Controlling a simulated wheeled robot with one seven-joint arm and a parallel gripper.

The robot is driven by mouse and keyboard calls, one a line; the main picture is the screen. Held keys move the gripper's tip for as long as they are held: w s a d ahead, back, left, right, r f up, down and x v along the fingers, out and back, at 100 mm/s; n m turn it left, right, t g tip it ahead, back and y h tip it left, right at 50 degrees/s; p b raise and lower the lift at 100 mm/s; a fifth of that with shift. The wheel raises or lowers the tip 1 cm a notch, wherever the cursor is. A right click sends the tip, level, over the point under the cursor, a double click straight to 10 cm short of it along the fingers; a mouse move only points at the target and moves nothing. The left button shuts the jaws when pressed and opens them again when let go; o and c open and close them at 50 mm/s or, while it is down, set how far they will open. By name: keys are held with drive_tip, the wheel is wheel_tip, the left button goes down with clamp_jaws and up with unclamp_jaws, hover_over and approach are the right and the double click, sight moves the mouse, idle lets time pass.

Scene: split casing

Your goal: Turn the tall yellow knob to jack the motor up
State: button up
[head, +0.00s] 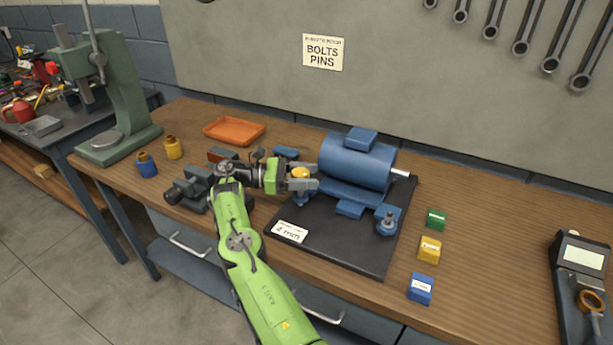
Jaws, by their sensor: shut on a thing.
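The blue motor (357,160) with a short silver shaft (399,175) lies on a black baseplate (340,249) on the bench. The yellow knob (299,173) stands at the left front of the motor, on a blue jack (301,197). My gripper (303,184) reaches in from the left, its grey fingers shut around the knob. The fingers hide part of the knob. A blue jack with a grey top (387,222) stands at the right front corner of the baseplate. A white card (292,231) marked "4 mm" lies at the plate's left front.
A grey vise (190,188) is left of my gripper. An orange tray (234,130) lies behind. A gauge with a display (583,256) is far right.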

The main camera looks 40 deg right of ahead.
drive_tip(key=shift+s+a+f, duration=0.1)
drive_tip(key=shift+s+f, duration=0.1)
drive_tip(key=shift+f, duration=0.35)
idle(0.4)
drive_tip(key=o, duration=0.8)
drive_tip(key=shift+o, duration=0.8)
drive_tip(key=shift+s+a+r, duration=0.2)
drive_tip(key=shift+f, duration=0.1)
drive_tip(key=shift+w, duration=0.1)
